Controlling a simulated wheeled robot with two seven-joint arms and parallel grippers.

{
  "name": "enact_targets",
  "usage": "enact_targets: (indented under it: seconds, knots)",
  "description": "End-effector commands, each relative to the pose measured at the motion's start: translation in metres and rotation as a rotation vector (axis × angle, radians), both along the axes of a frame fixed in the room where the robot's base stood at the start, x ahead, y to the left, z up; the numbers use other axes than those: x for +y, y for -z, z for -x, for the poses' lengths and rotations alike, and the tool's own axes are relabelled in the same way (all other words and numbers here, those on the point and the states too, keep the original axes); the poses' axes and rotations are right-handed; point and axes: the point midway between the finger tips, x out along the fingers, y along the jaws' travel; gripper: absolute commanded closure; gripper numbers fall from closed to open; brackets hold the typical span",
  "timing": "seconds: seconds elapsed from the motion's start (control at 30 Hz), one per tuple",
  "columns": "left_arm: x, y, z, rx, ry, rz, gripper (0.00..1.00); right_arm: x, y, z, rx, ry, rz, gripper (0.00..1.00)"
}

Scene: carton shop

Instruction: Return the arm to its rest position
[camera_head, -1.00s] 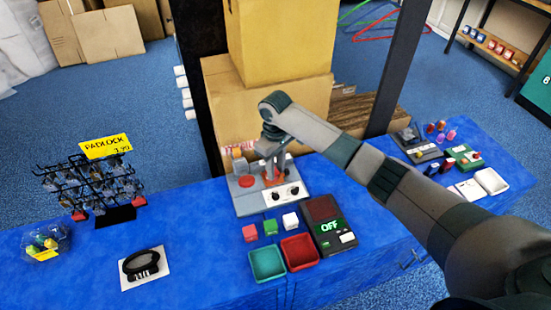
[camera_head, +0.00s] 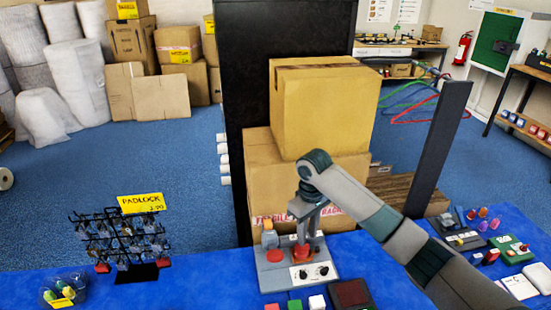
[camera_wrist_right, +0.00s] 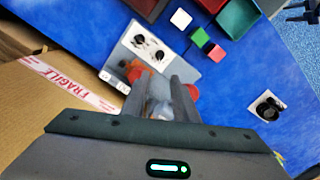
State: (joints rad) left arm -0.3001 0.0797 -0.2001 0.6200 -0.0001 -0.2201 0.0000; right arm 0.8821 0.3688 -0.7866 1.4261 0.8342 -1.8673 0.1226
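My right arm comes in from the right in the head view. Its gripper (camera_head: 303,240) points down over a grey station (camera_head: 318,271) with two black knobs and red round parts. In the right wrist view the two grey fingers of this gripper (camera_wrist_right: 163,82) stand apart over the station's panel (camera_wrist_right: 148,42). A pale grey shape shows between them; I cannot tell whether they touch it. One red disc (camera_head: 275,256) on the station lies left of the gripper. My left arm and gripper are not in view.
Large cartons (camera_head: 325,105) stand close behind the gripper, between a black panel (camera_head: 285,35) and a dark post (camera_head: 438,150). A padlock rack (camera_head: 125,238) stands at left. Small cubes (camera_wrist_right: 198,37) and trays (camera_wrist_right: 238,18) lie near the station. The blue table is clear between rack and station.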

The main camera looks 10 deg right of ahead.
Motion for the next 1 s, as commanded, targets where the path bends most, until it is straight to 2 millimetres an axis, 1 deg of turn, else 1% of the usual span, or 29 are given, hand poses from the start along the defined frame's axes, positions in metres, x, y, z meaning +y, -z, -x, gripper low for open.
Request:
enact_targets:
  seconds: [0.17,0.27,0.37,0.47,0.6,0.7,0.87,1.0]
  knots:
    - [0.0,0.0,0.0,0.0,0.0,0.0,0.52,0.005,0.009,0.007,0.0,-0.008,-0.007,0.73]
    - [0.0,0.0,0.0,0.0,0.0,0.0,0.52,0.012,0.021,0.017,-0.004,-0.018,-0.021,0.73]
    - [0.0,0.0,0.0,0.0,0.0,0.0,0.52,0.023,0.04,0.033,-0.012,-0.031,-0.044,0.73]
    - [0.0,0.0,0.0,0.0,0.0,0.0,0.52,0.036,0.061,0.055,-0.027,-0.041,-0.074,0.73]
    - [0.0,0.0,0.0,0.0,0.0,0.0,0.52,0.053,0.09,0.092,-0.051,-0.044,-0.124,0.73]
    - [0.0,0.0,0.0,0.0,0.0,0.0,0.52,0.062,0.107,0.119,-0.072,-0.036,-0.156,0.73]
    - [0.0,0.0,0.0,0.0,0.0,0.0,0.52,0.069,0.127,0.163,-0.109,-0.003,-0.2,0.73]
    - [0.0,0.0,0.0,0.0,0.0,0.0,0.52,0.068,0.139,0.201,-0.141,0.041,-0.226,0.73]
